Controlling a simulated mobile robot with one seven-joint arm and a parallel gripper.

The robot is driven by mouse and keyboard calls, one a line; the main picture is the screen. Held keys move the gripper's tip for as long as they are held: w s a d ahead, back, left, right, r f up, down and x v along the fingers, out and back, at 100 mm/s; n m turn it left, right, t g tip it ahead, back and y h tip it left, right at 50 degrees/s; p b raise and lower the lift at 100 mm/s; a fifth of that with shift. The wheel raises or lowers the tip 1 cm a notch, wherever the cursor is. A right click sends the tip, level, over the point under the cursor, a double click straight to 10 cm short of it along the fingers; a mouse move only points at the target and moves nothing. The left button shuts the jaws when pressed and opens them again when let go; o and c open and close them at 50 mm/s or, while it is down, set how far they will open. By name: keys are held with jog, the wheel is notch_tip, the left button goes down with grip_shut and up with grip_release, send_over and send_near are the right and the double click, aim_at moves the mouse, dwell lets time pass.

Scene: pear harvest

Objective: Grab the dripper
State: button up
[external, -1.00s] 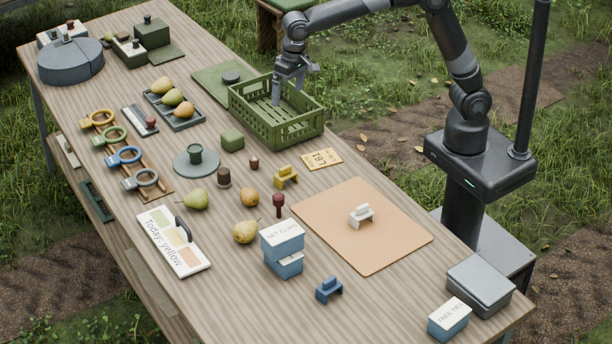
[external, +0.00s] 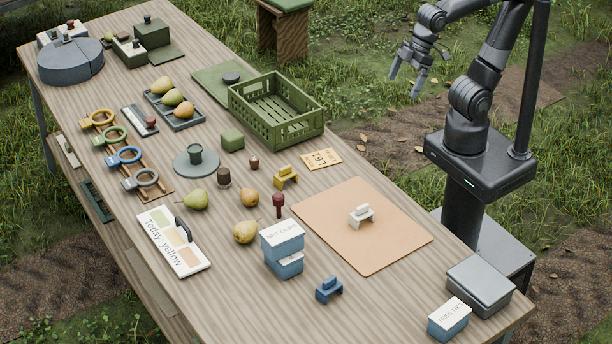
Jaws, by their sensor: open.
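I cannot tell for sure which thing is the dripper. A small dark green cup (external: 195,154) stands on a grey round plate (external: 184,171) in the middle of the table. A small brown cup (external: 224,178) stands to its right, and a dark red knobbed piece (external: 279,204) stands upright nearer the front. My gripper (external: 404,88) is open and empty, fingers pointing down, right of the table's far edge and well away from these things.
A green slatted crate (external: 312,130) stands empty at the table's right edge. Pears (external: 246,232) lie around the middle, several more in a grey tray (external: 188,124).

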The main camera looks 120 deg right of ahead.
jog(key=shift+n+t, duration=0.3)
jog(key=shift+n, duration=0.6)
jog(key=s+f, duration=0.1)
jog(key=s+a, duration=0.1)
jog(key=s, duration=0.1)
jog(key=s+f, duration=0.1)
jog(key=shift+s+a+f, duration=0.15)
jog(key=shift+s+f, duration=0.05)
jog(key=shift+f, duration=0.1)
jog(key=c, duration=1)
jog(key=n+g, duration=0.1)
jog(key=n, duration=3.4)
send_over(255, 158)
jog(key=s, duration=0.3)
notch_tip(255, 158, down, 20)
jog(key=x, duration=0.5)
jog(key=shift+s+a+f, duration=0.1)
jog(key=shift+a+f, duration=0.1)
jog(key=shift+f, duration=0.1)
jog(key=x, duration=0.4)
jog(key=shift+s+f, duration=0.2)
jog(key=shift+s, duration=0.1)
jog(key=shift+w+d+f, duration=0.1)
jog(key=shift+w+f, duration=0.1)
jog(key=shift+f, duration=0.2)
